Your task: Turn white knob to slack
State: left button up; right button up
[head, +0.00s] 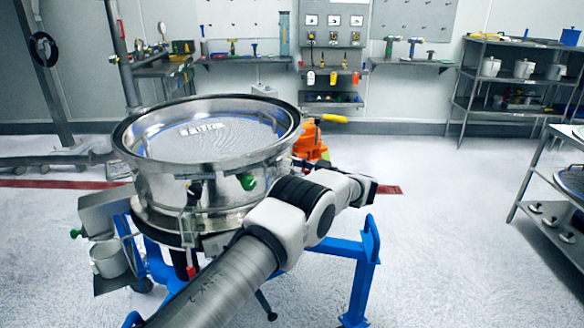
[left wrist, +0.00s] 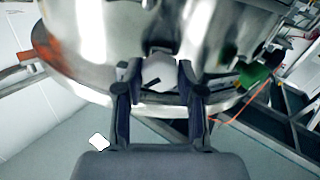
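The white knob (left wrist: 159,73) shows in the left wrist view, low on the shiny metal wall of the sifter (left wrist: 100,35). It has a dark mark on its face. My left gripper (left wrist: 160,78) has its two dark fingers on either side of the knob. Narrow gaps seem to show between fingers and knob, so the gripper looks open around it. In the head view the sifter (head: 160,180) stands at left centre, and my left arm crosses in front of its right side. The knob is hidden there, and my left fingertips cannot be made out. My right gripper is not seen.
A green knob (head: 248,182) sits on the sifter's front wall. The blue stand (head: 362,262) is under and right of my arm. An orange machine part (head: 310,142) is behind. Shelves (head: 515,75) stand at the far right. Floor between is clear.

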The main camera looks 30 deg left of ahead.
pick_arm(q)
jog(key=shift+n+b, duration=9.1)
jog(key=shift+b, duration=0.2)
jog(key=o, duration=1.2)
jog(key=shift+a, duration=0.1)
jog(key=shift+c, duration=0.2)
